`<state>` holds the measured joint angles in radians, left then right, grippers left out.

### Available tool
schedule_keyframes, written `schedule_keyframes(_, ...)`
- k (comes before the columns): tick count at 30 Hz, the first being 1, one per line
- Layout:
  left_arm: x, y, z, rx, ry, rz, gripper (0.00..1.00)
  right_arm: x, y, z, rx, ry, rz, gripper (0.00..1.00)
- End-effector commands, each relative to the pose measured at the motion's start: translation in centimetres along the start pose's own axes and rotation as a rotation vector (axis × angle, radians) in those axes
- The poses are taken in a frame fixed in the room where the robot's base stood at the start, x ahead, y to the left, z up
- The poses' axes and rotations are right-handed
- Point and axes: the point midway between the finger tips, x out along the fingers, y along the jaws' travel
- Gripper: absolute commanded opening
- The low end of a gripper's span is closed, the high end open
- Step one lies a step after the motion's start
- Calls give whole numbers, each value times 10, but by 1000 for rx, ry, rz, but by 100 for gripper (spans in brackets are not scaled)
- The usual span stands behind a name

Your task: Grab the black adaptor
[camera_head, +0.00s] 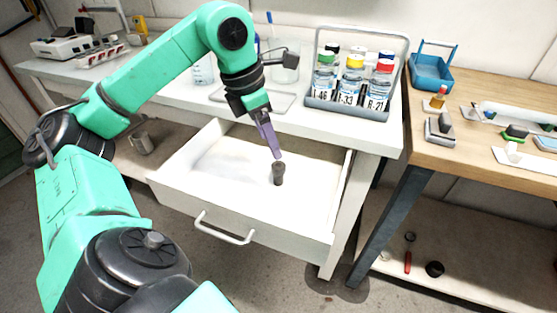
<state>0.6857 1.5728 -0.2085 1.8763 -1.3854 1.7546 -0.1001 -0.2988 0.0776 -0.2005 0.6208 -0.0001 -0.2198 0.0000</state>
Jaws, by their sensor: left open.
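A small dark adaptor (278,174) stands upright in the open white drawer (200,213), right of its middle. My left gripper (278,156) reaches down over the drawer, its purple-grey fingers pointing at the adaptor. The fingertips are just above or at the adaptor's top; I cannot tell if they touch it. The gripper is open, with the fingers seen nearly edge-on so the gap between them is hidden. My right gripper is not in view.
A rack (345,104) with several labelled bottles stands on the white bench behind the drawer. A wooden table (480,165) with small parts and a blue basket (431,72) is at the right. A metal cup (142,143) sits on the lower shelf at left.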

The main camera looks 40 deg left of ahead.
Motion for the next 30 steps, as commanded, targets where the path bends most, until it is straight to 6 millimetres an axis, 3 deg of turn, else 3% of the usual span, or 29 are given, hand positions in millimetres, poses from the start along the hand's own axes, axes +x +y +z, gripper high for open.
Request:
schedule_keyframes(1, 18, 0, -2, 0, 3, -1, 76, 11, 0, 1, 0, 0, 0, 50)
schedule_keyframes(2, 24, 0, -2, 0, 2, -1, 76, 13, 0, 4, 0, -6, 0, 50)
schedule_keyframes(13, 81, -3, -2, -1, 2, -2, 76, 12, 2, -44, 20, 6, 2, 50)
schedule_keyframes(21, 88, -2, -1, -1, 0, 0, 76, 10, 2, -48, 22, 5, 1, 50)
schedule_keyframes(23, 88, -2, -1, -1, 0, 0, 57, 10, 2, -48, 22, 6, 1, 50)
schedule_keyframes(27, 88, -2, -1, -1, 0, 0, 3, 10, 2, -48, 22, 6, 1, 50)
schedule_keyframes(30, 88, -2, -1, -1, -1, 0, 0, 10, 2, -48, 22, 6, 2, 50)
